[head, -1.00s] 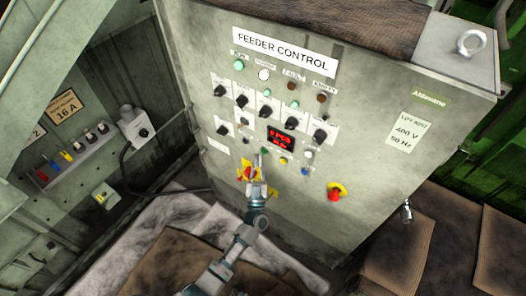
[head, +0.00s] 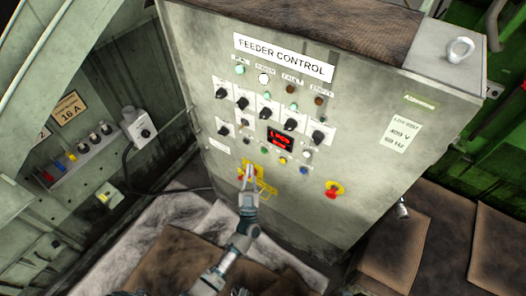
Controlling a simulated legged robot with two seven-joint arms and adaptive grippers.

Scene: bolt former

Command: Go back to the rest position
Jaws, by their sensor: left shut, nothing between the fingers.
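My left gripper (head: 248,178) is in front of the lower left part of the feeder control cabinet (head: 300,225). It is shut and holds nothing. Its fingertips overlap a yellow plate with a red part (head: 253,170) on the panel; I cannot tell whether they touch it. My left arm comes up from the bottom of the view. My right gripper is not in view.
The panel has black rotary knobs (head: 290,125), a red digital display (head: 280,140), several small buttons and a red emergency stop (head: 332,190). A wall with switches (head: 97,138) stands at the left. Brown mats (head: 396,240) lie on the floor.

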